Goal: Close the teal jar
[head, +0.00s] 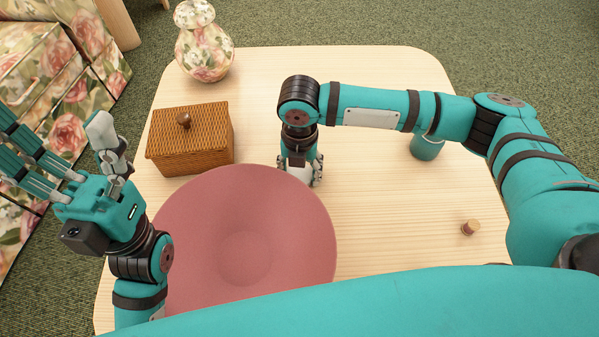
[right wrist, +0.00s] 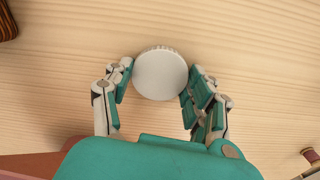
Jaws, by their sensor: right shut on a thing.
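A teal jar (head: 427,150) stands on the right half of the table, partly covered by my right arm, which hides its top. My right gripper (head: 301,178) points down over the table just beyond the plate's right rim, left of the jar and apart from it. In the right wrist view, my right gripper (right wrist: 158,84) is shut on a white round lid (right wrist: 160,74), with fingers on both sides of it. My left gripper (head: 70,152) is raised at the left, open and empty.
A large pink plate (head: 243,225) fills the table's front left. A wicker box (head: 190,145) with a knob lies behind it, and a floral vase (head: 204,45) stands at the back left.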

